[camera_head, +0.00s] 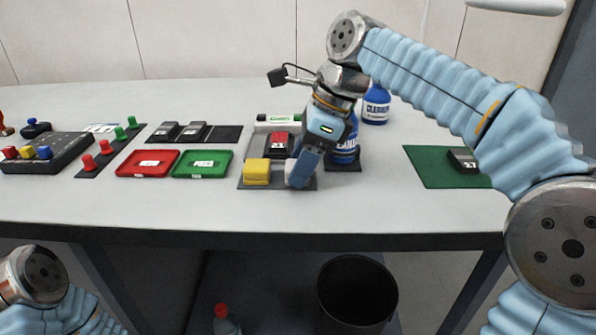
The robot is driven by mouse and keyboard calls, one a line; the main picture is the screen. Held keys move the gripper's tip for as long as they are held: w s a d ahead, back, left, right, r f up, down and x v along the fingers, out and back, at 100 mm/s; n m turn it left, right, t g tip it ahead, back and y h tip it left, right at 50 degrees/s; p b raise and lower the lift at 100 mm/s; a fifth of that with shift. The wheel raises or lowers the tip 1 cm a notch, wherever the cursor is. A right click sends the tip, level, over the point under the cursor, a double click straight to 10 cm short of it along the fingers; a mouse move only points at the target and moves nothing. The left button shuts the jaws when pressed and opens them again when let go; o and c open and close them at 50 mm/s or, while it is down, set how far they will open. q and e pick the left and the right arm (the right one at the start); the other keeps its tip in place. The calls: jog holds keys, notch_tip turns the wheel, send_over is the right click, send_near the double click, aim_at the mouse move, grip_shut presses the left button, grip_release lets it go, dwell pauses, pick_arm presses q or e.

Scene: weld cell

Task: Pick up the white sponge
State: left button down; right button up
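My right gripper (299,178) points down over the dark grey mat (278,186), just right of a yellow sponge (257,171). A pale surface, likely the white sponge (290,170), shows at the left side of its fingers and is mostly hidden by them. I cannot tell whether the fingers are around it or beside it, nor how far apart they are. My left gripper is out of view; only part of my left arm shows at the bottom left.
A blue bottle (345,150) stands close behind and right of my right gripper, with another blue bottle (376,107) farther back. A red tray (147,164) and a green tray (202,164) lie to the left. The table (400,205) is clear in front.

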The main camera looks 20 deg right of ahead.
aim_at(293, 164)
jog(key=c, duration=0.6)
jog(key=shift+r, duration=0.3)
notch_tip(293, 164, up, 2)
jog(key=shift+w+r+p, duration=0.1)
jog(key=shift+r+p, duration=0.1)
jog(key=shift+p, duration=0.35)
jog(key=s+d+r, duration=0.3)
jog(key=s+r, duration=0.7)
jog(key=s, duration=0.3)
jog(key=shift+s+d, duration=0.2)
jog(key=shift+s, duration=0.2)
